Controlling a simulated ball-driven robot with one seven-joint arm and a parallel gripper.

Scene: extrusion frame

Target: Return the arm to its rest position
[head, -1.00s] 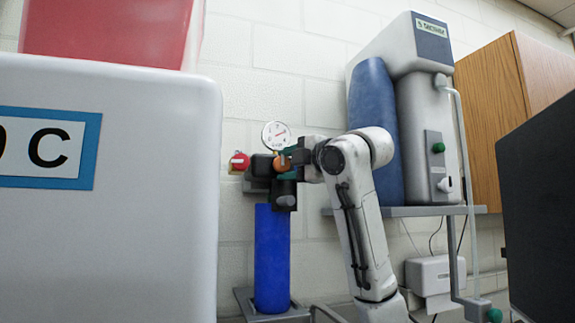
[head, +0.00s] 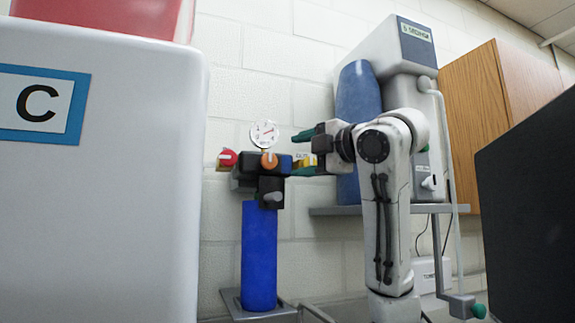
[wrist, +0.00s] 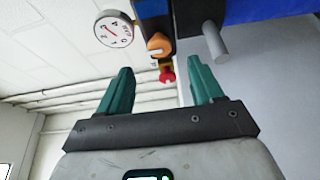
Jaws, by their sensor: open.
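My arm (head: 383,215) rises in the right middle of the head view, bent at the top. My gripper (head: 303,152) points left toward the valve block (head: 262,172) on the blue cylinder (head: 259,255). The two green fingers are spread apart with nothing between them. In the wrist view my gripper (wrist: 160,85) also shows open, with the orange knob (wrist: 158,45) and red knob (wrist: 167,74) beyond the fingertips. A small gap lies between the fingers and the valve block in the head view.
A round gauge (head: 264,134) stands on top of the valve block. A white cabinet marked C (head: 110,220) fills the left. A grey wall unit (head: 395,60) on a shelf (head: 335,211) stands behind my arm. A dark panel (head: 530,210) is at right.

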